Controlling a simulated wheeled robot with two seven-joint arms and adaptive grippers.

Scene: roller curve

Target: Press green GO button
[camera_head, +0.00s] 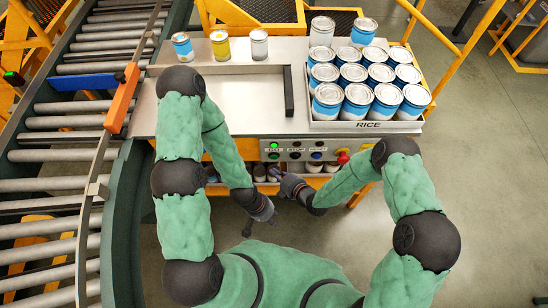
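The control panel (308,149) is on the front of the steel table. A lit green button (273,145) is at its upper left, with another green button (273,156) just below it. The labels are too small to read surely, so I cannot tell which is GO. My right gripper (275,174) points left, just below the panel's left end; whether it touches a button cannot be told. Its finger opening is unclear. My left gripper (261,226) hangs lower, clear of the panel, with its dark fingertips spread apart and nothing between them.
A red knob (342,157) is at the panel's right end. The RICE tray (365,126) holds several blue-white cans. Three cans stand at the table's back, including a yellow one (220,46). A roller conveyor (45,155) with an orange bar (121,98) curves along the left.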

